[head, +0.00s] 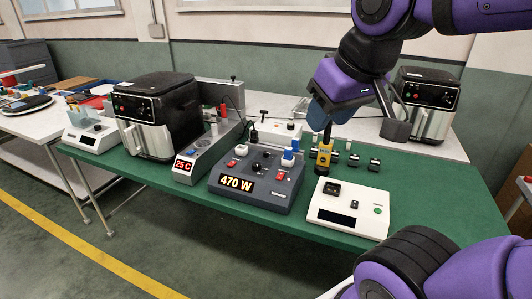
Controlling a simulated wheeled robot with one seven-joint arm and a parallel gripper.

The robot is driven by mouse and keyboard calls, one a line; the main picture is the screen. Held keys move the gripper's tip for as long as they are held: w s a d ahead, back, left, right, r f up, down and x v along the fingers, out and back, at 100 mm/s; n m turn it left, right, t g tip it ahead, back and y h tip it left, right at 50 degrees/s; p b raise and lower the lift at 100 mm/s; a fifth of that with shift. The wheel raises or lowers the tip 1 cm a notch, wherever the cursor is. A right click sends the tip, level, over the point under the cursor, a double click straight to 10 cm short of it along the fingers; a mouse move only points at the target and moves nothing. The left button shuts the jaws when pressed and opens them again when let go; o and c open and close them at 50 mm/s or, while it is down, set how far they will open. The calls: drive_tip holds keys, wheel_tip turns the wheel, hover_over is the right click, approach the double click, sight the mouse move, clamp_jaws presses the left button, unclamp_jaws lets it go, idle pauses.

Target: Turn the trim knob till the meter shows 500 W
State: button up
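A white knob with a blue top (288,157) is at the right of the face. Labels are too small to read, so I cannot tell which one is the trim knob. My gripper (357,116) is above and to the right of the box, pointing down, apart from the knobs. Its fingers are partly hidden, and its opening is unclear.
A yellow tool (323,157) stands under my gripper, right of the box. A white panel device (349,207) is at the front right. Another fryer (426,104) stands behind right.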

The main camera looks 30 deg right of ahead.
drive_tip(key=shift+o, duration=0.6)
drive_tip(key=w+d+r+n+g, duration=0.1)
drive_tip(key=w+d+r+n, duration=0.1)
drive_tip(key=w, duration=1.3)
drive_tip(key=shift+d, duration=0.15)
drive_tip(key=n+g, duration=0.4)
drive_tip(key=n, duration=0.4)
hover_over(266, 152)
wheel_tip(266, 152, down, 31)
wheel_tip(266, 152, down, 11)
drive_tip(key=shift+r, duration=0.1)
drive_tip(key=c, duration=0.9)
drive_tip(key=shift+m+h, duration=0.3)
drive_tip(key=shift+m, duration=2.6)
